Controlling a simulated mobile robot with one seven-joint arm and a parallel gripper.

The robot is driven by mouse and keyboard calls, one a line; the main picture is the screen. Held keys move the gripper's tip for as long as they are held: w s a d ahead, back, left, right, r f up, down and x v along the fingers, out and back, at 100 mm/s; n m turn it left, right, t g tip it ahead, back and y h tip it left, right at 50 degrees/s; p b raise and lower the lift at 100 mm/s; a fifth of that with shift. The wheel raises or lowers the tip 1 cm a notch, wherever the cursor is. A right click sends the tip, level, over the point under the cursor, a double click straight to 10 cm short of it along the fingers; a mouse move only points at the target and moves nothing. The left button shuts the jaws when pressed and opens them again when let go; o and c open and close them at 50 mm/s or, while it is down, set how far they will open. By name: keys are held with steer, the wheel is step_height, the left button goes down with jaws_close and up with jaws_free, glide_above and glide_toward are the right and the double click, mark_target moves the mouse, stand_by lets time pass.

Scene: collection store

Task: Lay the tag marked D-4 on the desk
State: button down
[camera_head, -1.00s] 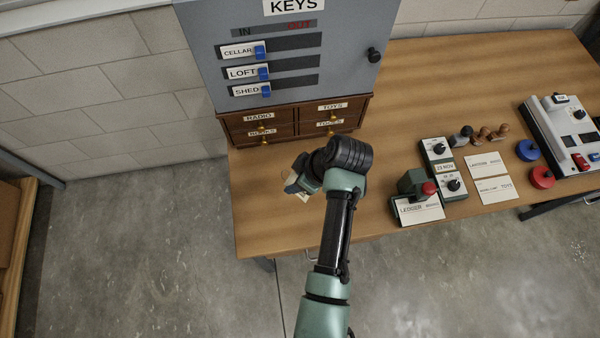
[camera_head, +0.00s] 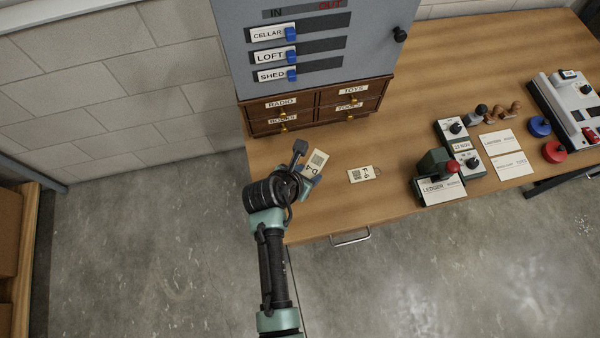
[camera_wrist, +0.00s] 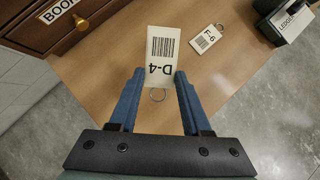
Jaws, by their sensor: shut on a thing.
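The D-4 tag (camera_head: 316,162), a white card with a bar code and a metal ring, is at the tips of my gripper (camera_head: 307,180). In the wrist view the D-4 tag (camera_wrist: 162,58) sits between the two blue fingertips of my gripper (camera_wrist: 158,76), which is shut on it. Its printed face shows, and its ring hangs between the fingers. It is over the left part of the wooden desk (camera_head: 330,210). I cannot tell whether it touches the desk top. A second tag, F-6 (camera_head: 362,174), lies flat on the desk to the right, also in the wrist view (camera_wrist: 205,40).
A small drawer cabinet (camera_head: 318,104) with labelled drawers stands behind, under the grey key box (camera_head: 375,55). A ledger stamp (camera_head: 437,163), cards (camera_head: 497,143) and red and blue discs are farther right. Bare desk lies around the F-6 tag.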

steer(key=shift+f+b, duration=3.3)
steer(key=shift+b, duration=0.4)
steer(key=shift+f+b, duration=0.35)
steer(key=shift+f, duration=0.95)
steer(key=shift+c, duration=1.4)
jaws_free()
steer(key=p+v, duration=0.1)
steer(key=v, duration=1.2)
steer(key=shift+p, duration=0.4)
steer(key=shift+d, duration=0.1)
